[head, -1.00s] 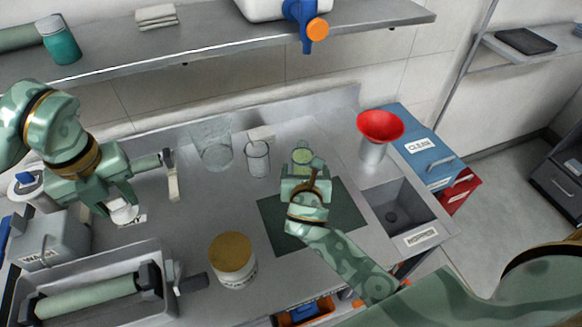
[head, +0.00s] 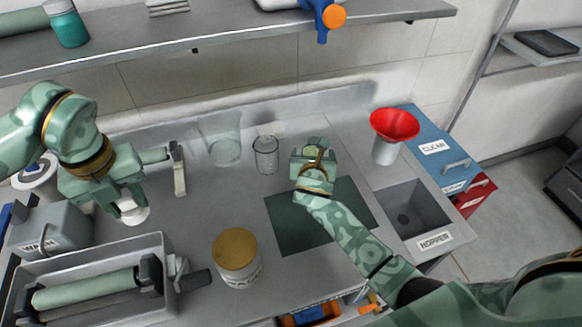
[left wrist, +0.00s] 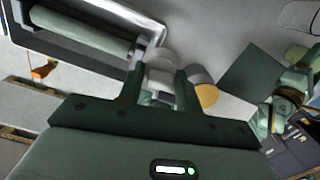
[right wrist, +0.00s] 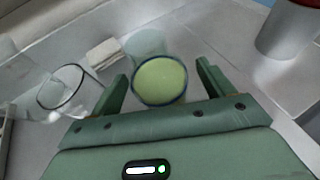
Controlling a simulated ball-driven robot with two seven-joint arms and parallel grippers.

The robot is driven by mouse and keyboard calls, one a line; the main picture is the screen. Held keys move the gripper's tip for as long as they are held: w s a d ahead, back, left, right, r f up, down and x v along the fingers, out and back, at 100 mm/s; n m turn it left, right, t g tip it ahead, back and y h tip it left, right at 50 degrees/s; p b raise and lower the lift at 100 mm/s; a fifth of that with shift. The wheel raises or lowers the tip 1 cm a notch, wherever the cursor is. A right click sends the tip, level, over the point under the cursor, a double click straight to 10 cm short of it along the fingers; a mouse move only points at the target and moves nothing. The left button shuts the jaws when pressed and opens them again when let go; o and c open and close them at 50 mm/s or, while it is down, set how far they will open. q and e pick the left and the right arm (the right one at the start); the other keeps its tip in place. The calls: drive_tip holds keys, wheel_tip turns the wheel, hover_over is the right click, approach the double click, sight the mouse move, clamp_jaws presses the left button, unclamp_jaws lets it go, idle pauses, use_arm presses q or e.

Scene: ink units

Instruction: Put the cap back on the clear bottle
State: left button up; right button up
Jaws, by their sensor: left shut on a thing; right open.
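A round vessel with a pale green top and dark rim (right wrist: 160,80) stands between the open fingers of my right gripper (right wrist: 160,88); contact is not visible. It looks like the clear bottle, but I cannot tell whether the green is its content. In the head view my right gripper (head: 313,160) hides most of it. My left gripper (head: 130,203) is shut on a small white round piece, likely the cap (head: 135,214), above the left part of the bench. The piece also shows between the fingers in the left wrist view (left wrist: 160,68).
A glass jar (head: 266,157) and a clear beaker (head: 223,152) stand left of my right gripper. A jar with an amber lid (head: 237,250), a roller tray (head: 85,265) and a red funnel (head: 394,124) are nearby. The dark mat (head: 290,225) is bare.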

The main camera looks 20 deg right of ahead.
use_arm(q)
drive_tip(key=shift+w+f+b, duration=0.15)
drive_tip(key=shift+f+b, duration=0.15)
drive_tip(key=shift+f, duration=0.4)
use_arm(e)
drive_tip(key=x, duration=0.2)
drive_tip(key=shift+w+d+f, duration=0.1)
drive_tip(key=shift+w+f, duration=0.15)
use_arm(q)
drive_tip(key=shift+r, duration=0.1)
use_arm(e)
drive_tip(key=shift+r, duration=0.1)
drive_tip(key=shift+s, duration=0.1)
drive_tip(key=c, duration=1.4)
drive_tip(key=shift+r, duration=0.1)
